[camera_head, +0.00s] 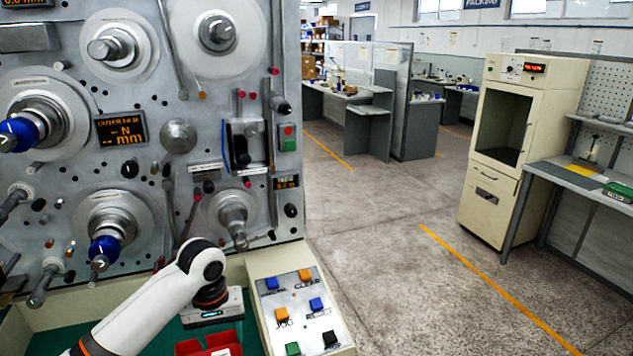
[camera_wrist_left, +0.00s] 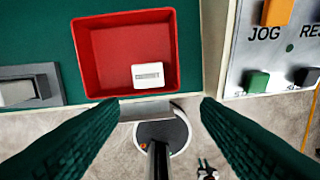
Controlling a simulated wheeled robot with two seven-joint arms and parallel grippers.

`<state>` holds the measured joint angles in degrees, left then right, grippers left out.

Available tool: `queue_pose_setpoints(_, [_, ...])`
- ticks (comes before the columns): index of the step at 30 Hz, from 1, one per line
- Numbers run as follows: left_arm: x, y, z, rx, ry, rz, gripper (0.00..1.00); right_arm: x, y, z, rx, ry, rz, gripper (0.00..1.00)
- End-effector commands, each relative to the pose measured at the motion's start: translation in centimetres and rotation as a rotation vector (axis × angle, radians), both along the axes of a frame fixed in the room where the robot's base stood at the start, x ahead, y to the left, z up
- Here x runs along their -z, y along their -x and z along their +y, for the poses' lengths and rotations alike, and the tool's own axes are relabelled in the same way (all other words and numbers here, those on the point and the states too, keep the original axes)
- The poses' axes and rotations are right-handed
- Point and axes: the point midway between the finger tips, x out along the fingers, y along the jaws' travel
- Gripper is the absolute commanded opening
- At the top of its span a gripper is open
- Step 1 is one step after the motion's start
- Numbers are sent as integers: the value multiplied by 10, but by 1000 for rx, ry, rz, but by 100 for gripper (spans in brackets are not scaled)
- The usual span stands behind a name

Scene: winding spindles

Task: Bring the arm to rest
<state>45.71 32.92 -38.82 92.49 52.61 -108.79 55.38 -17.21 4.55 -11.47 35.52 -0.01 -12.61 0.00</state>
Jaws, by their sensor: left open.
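My left arm (camera_head: 150,310) comes in from the lower left and bends at a white wrist joint. My left gripper (camera_head: 213,312) hangs below it, in front of the machine, above the green bench top. In the left wrist view my left gripper (camera_wrist_left: 161,104) shows two dark green ridged fingers wide apart, with nothing between them. A red tray (camera_wrist_left: 125,16) lies just beyond the fingertips in that view. A white labelled block (camera_wrist_left: 147,76) lies in the tray. The tray is partly visible at the bottom of the head view (camera_head: 208,345). My right gripper is not in view.
The grey machine panel (camera_head: 180,138) has protruding spindles, two with blue parts (camera_head: 103,248), close to my arm. A button box (camera_head: 297,305) stands right of my gripper. Open concrete floor lies further right, before a beige cabinet (camera_head: 490,200).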

Motion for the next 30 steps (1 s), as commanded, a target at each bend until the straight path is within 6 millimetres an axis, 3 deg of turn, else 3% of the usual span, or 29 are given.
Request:
queue_pose_setpoints(1, [21, 15, -16, 63, 18, 0, 58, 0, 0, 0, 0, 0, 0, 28])
queue_pose_setpoints(6, [77, 73, -62, 285, 91, -82, 58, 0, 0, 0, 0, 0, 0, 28])
queue_pose_setpoints(11, [105, 132, -84, 414, 134, -183, 58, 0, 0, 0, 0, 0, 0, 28])
queue_pose_setpoints(15, [114, 175, -81, 462, 118, -253, 58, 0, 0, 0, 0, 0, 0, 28])
queue_pose_setpoints(18, [116, 198, -73, 477, 91, -279, 58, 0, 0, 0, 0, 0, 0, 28])
queue_pose_setpoints(30, [110, 262, -36, 498, -40, -300, 58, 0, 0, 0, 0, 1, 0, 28])
